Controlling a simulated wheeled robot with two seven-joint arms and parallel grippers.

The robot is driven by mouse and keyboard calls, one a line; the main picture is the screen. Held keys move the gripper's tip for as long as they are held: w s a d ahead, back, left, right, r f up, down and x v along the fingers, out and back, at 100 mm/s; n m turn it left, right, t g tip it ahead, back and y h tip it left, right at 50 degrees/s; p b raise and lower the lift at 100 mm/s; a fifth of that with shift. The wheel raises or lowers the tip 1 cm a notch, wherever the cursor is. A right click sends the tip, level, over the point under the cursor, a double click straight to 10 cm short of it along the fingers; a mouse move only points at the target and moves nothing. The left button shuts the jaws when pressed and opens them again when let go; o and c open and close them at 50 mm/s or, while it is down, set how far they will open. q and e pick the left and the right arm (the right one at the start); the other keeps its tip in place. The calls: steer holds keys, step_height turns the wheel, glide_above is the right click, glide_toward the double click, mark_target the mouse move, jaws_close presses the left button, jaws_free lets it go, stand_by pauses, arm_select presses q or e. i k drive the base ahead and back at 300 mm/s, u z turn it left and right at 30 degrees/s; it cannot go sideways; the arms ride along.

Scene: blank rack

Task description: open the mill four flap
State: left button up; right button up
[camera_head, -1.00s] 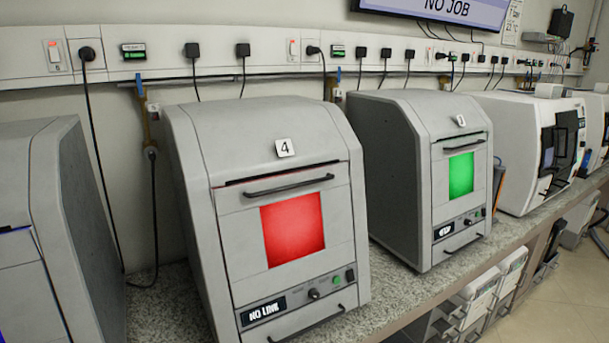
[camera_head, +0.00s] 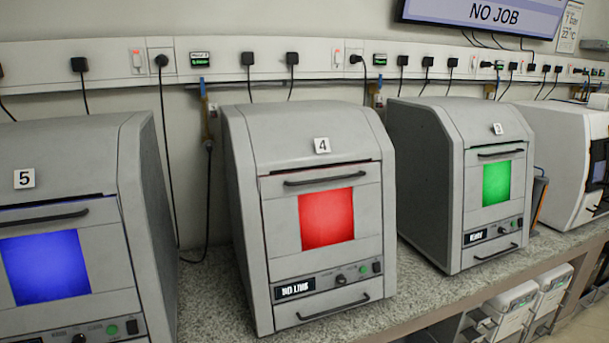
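Mill four (camera_head: 250,200) is a grey box-shaped machine on the counter in the middle of the head view, with a "4" label (camera_head: 322,145) on its sloped top. Its front flap (camera_head: 281,215) has a dark bar handle (camera_head: 325,179) along the top and a red lit window (camera_head: 326,218). The flap looks closed. Below it is a panel with a small display (camera_head: 295,289) whose text is blurred, a knob and a green button. A lower handle (camera_head: 333,308) sits near the base. Neither of my grippers is in view.
Mill five (camera_head: 150,200) with a blue window stands to the left. A similar mill (camera_head: 430,190) with a green window stands to the right. The speckled counter (camera_head: 212,295) shows bare strips between them. Cables hang from the wall rail.

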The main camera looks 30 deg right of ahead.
mark_target(337, 226)
steer(key=z, duration=0.25)
steer(key=i, duration=0.95)
steer(key=z, duration=0.6)
